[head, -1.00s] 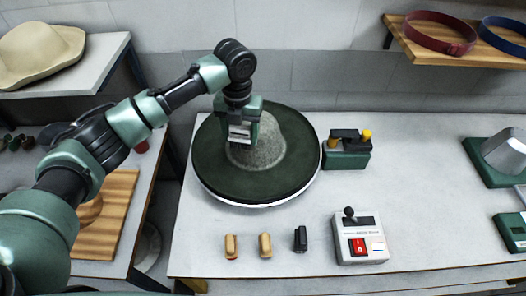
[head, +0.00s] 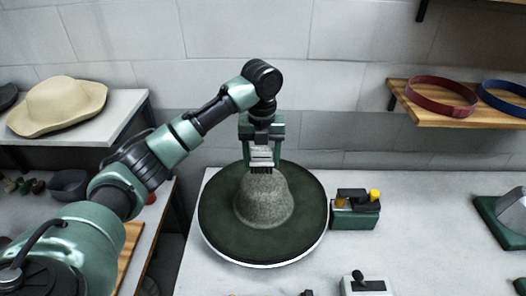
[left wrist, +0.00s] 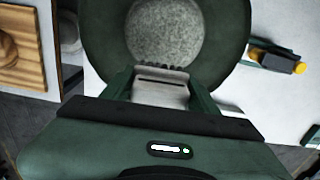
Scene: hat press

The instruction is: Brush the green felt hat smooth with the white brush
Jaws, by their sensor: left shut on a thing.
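The green felt hat (head: 226,228) lies brim-down on a round white-edged base on the table. Its crown (head: 265,199) looks grey and speckled; the crown also shows in the left wrist view (left wrist: 165,32). My left gripper (head: 262,162) is shut on the white brush (head: 261,154), which has dark bristles pointing down. The brush is at the top of the crown, on its far side in the head view; I cannot tell whether the bristles touch the felt. The brush also shows between the fingers in the left wrist view (left wrist: 160,88). My right gripper is not in view.
A green block with yellow knobs (head: 356,212) stands close to the right of the hat. A white control box (head: 366,286) is at the front edge of view. A cream hat (head: 58,104) sits on the left shelf. The table right of the green block is largely clear.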

